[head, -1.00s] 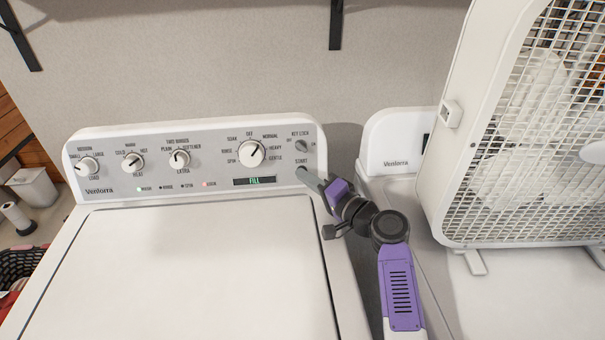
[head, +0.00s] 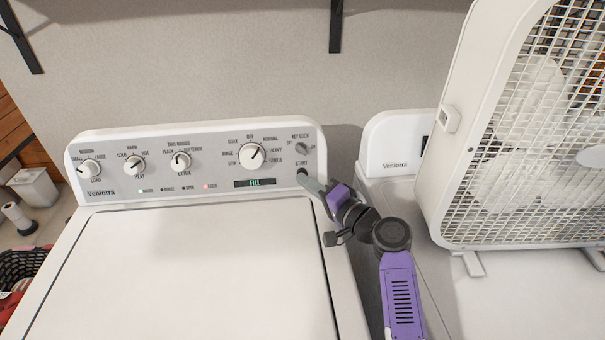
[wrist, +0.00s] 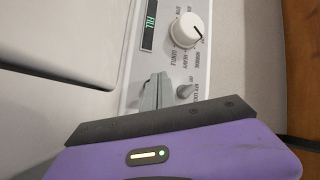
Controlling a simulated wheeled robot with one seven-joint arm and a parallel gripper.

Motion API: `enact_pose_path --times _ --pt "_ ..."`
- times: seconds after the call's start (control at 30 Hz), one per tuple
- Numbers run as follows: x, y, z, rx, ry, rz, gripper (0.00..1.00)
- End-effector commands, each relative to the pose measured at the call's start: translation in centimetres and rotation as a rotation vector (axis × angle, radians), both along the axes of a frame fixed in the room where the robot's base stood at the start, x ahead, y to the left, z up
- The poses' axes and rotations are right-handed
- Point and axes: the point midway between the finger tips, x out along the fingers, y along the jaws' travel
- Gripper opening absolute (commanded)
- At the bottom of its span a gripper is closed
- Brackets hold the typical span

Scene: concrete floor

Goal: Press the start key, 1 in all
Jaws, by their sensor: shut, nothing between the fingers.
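The white washer's control panel (head: 215,160) spans the middle left of the head view. The dark round start key (head: 302,172) is at its right end, under the START label and below the key lock knob (head: 302,147). My gripper (head: 307,182) is shut and empty, its grey fingertips just below and right of the key. A small gap seems to show, but I cannot be sure they are apart. In the wrist view my shut fingers (wrist: 152,94) cover the start key. The display (head: 254,182) reads FILL; a green and a red light are lit.
The large cycle dial (head: 251,154) and several smaller knobs are left of the key. A second white machine (head: 398,150) stands at the right with a box fan (head: 525,130) on it. The washer lid (head: 190,260) is clear.

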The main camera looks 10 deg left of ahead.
Motion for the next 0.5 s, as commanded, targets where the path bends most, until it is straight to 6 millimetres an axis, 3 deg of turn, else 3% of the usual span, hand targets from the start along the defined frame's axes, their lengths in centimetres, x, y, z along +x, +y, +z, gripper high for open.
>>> enact_pose_path --times 0.17,0.5 --pt "-0.2 -0.1 0.2 0.000 0.000 0.000 0.00" --pt "-2.9 -0.8 1.2 -0.001 0.000 0.000 0.00"
